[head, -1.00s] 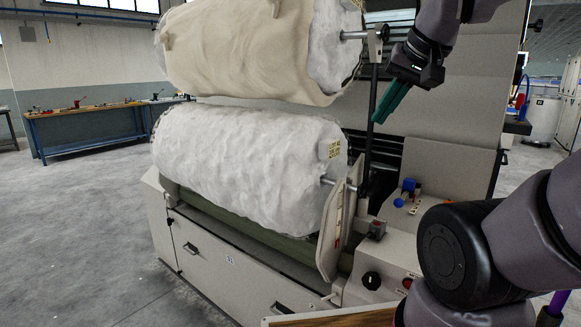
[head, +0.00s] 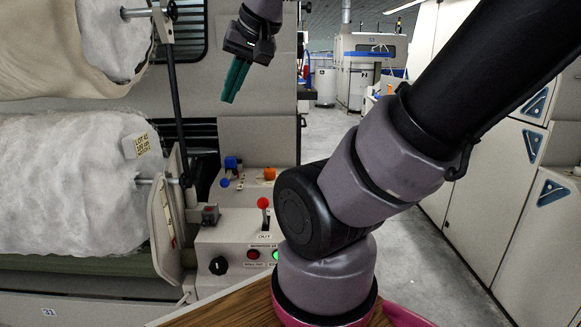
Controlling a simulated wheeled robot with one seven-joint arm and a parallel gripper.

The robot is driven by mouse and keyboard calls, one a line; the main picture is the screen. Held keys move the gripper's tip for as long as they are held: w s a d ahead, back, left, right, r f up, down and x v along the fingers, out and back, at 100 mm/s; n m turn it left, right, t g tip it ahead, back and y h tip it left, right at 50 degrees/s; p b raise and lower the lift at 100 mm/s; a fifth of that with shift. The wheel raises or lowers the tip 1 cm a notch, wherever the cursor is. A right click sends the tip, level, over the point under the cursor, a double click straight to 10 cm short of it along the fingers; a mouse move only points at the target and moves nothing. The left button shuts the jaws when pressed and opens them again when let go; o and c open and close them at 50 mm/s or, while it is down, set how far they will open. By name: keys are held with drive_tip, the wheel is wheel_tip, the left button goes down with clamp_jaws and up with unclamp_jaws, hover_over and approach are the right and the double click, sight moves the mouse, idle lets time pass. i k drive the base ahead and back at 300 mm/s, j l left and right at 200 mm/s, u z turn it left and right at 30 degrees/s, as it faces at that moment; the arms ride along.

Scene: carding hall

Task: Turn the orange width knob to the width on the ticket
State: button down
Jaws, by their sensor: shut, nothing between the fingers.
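The orange knob (head: 269,173) sits on the top of the machine's side console, behind the red-balled lever. A pale ticket (head: 142,145) with dark print is stuck on the end of the lower white roll; its first line seems to read "LOT 42", and the lines below are too small to read surely. My gripper (head: 232,98) hangs in the air above the console, up and left of the orange knob and well apart from it. Its green fingers point down and are shut with nothing between them. The knob's scale and pointer cannot be made out.
The console also holds blue knobs (head: 231,163), a red-balled lever (head: 263,204), a black dial (head: 218,266), and red and green buttons (head: 276,254). The lower white roll (head: 70,185) stands left. A wooden top (head: 225,310) lies in front. Cabinets (head: 535,210) line the right; open floor lies before them.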

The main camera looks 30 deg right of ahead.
sight(270, 172)
drive_tip(key=z, duration=0.75)
drive_tip(key=l+u, duration=0.1)
drive_tip(key=u, duration=0.3)
drive_tip(key=l+u, duration=0.1)
drive_tip(key=u, duration=0.3)
drive_tip(key=l+u, duration=0.1)
drive_tip(key=u, duration=0.3)
drive_tip(key=k+u, duration=0.1)
drive_tip(key=u, duration=0.35)
drive_tip(key=z, duration=0.45)
drive_tip(key=i+j, duration=0.15)
drive_tip(key=j+z, duration=0.15)
drive_tip(key=z, duration=1.05)
